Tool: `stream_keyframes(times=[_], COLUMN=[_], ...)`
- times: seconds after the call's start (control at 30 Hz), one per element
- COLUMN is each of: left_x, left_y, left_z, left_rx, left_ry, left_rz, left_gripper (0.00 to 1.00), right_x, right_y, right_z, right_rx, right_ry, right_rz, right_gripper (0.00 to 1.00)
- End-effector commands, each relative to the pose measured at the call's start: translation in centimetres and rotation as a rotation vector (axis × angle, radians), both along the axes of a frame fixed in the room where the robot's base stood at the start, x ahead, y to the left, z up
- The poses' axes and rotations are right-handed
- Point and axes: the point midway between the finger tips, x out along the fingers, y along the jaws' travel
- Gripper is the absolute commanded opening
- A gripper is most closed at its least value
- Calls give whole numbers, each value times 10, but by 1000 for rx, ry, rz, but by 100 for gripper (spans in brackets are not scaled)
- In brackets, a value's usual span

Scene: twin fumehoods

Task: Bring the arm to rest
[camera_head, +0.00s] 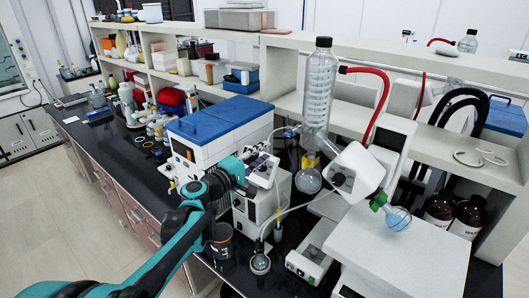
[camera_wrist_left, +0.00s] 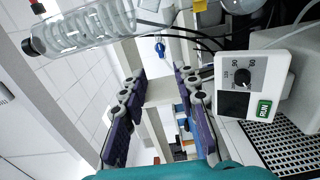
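My left arm (camera_head: 180,240), black and teal, reaches in from the lower left over the dark bench. My left gripper (camera_head: 250,172) is in front of the white equipment in the middle of the bench, and its fingers are hard to make out there. In the left wrist view the gripper (camera_wrist_left: 162,112) shows two purple-padded fingers spread apart with nothing held between them. A white control box (camera_wrist_left: 258,82) with a knob and a green RUN button is right of the fingers. I cannot tell whether the gripper touches anything. My right gripper is not in view.
A glass condenser (camera_head: 319,90) with a red hose stands behind the gripper. A blue-lidded white bath (camera_head: 220,130) is behind and left. A small flask (camera_head: 260,262) and a dark jar (camera_head: 221,240) are close to the arm. Brown bottles (camera_head: 467,217) stand at right. Floor at left is clear.

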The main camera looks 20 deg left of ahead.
Motion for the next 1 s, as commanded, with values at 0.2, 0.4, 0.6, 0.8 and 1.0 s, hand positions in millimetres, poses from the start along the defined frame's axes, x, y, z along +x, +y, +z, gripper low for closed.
stream_keyframes(times=[0.2, 0.4, 0.6, 0.8, 1.0], left_x=[-5, -65, -169, -257, -299], left_y=[-7, -61, -93, -70, -40], left_z=[-7, -81, -204, -308, -352], left_rx=[29, 325, 799, 1232, 1475], left_ry=[9, 102, 244, 367, 434], left_rz=[-12, -126, -286, -392, -427], left_gripper=[30, 30, 30, 30, 30], right_x=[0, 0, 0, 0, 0], right_y=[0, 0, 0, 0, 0], right_z=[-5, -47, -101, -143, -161], right_rx=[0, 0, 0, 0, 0], right_ry=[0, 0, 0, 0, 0], right_rz=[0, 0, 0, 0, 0], right_gripper=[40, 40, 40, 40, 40])
